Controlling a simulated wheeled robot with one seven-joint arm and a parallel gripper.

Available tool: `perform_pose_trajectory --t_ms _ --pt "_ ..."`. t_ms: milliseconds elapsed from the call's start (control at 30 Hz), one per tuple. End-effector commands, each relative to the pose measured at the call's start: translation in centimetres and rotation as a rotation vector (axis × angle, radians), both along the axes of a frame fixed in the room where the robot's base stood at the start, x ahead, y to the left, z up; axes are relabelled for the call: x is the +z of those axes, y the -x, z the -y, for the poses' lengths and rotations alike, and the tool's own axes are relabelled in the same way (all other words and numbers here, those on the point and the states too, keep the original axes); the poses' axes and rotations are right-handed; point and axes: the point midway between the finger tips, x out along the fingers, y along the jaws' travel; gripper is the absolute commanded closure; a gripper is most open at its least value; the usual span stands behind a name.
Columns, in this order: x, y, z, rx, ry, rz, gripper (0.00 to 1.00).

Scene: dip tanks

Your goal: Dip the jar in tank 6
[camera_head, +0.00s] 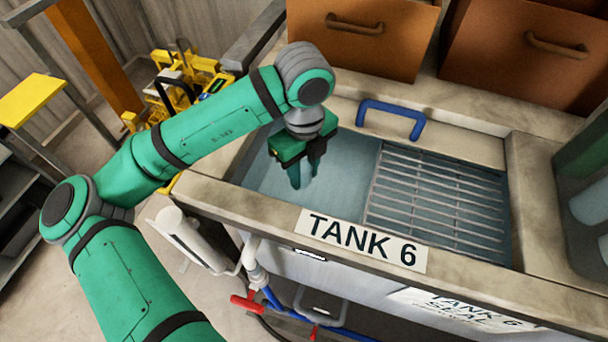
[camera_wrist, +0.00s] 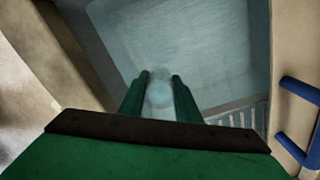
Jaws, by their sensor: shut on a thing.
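Tank 6 (camera_head: 237,185) is a stone-rimmed basin with a "TANK 6" label (camera_head: 362,240) on its front rim. Its left part holds clear bluish liquid (camera_head: 345,180). My gripper (camera_head: 302,178) points down into the left part, its fingertips low in the basin. In the wrist view my gripper (camera_wrist: 160,95) has its two fingers on either side of a pale, translucent round jar (camera_wrist: 160,94). The jar is hard to make out in the head view. I cannot tell exactly how deep it sits.
A metal grate (camera_head: 435,205) covers the right part of the tank. A blue handle (camera_head: 392,115) stands at the back rim. Brown drawer-like boxes (camera_head: 362,38) stand behind. A white cylinder (camera_head: 185,238) and pipes with red valves (camera_head: 247,303) are at the front.

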Motion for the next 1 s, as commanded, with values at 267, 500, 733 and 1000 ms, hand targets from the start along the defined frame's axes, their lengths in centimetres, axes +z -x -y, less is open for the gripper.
perform_pose_trajectory --t_ms 267,500,733,1000 --pt "2.0 0.0 0.0 -0.001 0.001 0.002 0.95" --pt "3.4 0.0 0.0 0.0 0.001 0.002 0.95" --pt "4.1 0.0 0.0 0.0 0.0 0.001 0.95" --pt "4.2 0.0 0.0 0.0 0.0 0.001 0.95"
